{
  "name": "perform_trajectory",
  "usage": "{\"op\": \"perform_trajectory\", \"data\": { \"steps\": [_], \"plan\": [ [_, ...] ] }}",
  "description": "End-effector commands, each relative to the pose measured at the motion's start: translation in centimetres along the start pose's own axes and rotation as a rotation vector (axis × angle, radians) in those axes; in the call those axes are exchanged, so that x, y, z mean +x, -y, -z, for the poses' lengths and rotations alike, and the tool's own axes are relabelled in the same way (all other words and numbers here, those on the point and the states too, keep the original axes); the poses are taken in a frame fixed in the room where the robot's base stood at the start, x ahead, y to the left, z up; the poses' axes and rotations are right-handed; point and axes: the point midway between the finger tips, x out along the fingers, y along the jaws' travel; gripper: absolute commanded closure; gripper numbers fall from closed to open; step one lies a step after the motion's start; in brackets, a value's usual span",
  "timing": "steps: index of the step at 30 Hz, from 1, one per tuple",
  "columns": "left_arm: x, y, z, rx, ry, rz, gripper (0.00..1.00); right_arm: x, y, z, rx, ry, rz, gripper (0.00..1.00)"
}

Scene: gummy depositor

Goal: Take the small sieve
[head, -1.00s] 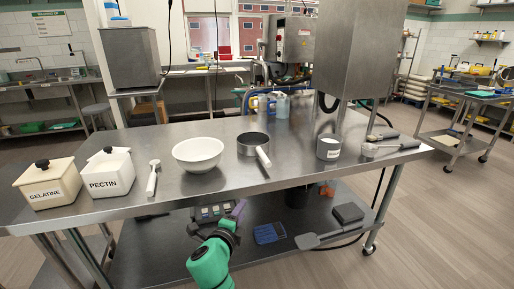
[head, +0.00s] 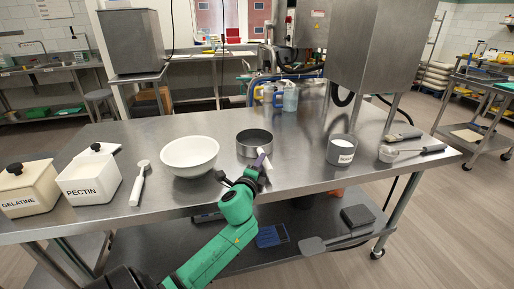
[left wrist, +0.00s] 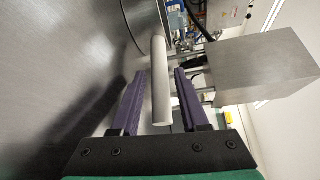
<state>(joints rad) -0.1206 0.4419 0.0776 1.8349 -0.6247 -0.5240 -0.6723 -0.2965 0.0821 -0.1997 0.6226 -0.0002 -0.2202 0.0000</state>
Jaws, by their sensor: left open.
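What looks like the small sieve (head: 388,154), a pale round bowl with a dark handle, lies at the right end of the steel table (head: 320,178). My left gripper (head: 258,166) is far to its left, at the table's front edge, by the dark saucepan (head: 255,143). In the left wrist view, my left gripper (left wrist: 160,80) is open. The saucepan's white handle (left wrist: 160,85) lies between its purple fingers, with gaps on both sides. The pan's round body (left wrist: 147,18) shows beyond. The sieve is not seen there. My right gripper is out of view.
A white bowl (head: 189,156), a white scoop (head: 140,183) and boxes marked pectin (head: 90,182) and gelatine (head: 28,190) stand to the left. A labelled metal cup (head: 341,150) stands between pan and sieve. A dark-handled tool (head: 403,136) lies behind the sieve.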

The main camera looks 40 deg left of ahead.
Motion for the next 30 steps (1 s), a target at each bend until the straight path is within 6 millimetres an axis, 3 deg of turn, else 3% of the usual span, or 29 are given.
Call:
{"op": "perform_trajectory", "data": {
  "steps": [4, 11, 12, 15, 30],
  "plan": [
    [2.7, 0.0, -0.1, -0.002, 0.001, 0.002, 0.55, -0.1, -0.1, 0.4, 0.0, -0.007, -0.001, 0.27],
    [3.1, -0.1, 0.0, -0.001, -0.001, 0.0, 0.55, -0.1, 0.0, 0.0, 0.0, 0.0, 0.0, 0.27],
    [3.1, -0.1, 0.0, -0.001, 0.0, 0.0, 0.63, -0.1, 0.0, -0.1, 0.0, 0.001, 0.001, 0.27],
    [3.1, -0.1, 0.0, -0.001, -0.001, 0.0, 1.0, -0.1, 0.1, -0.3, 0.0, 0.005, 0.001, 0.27],
    [3.1, -0.1, 0.0, -0.001, -0.001, 0.0, 1.0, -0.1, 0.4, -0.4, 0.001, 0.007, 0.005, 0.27]
  ]
}}
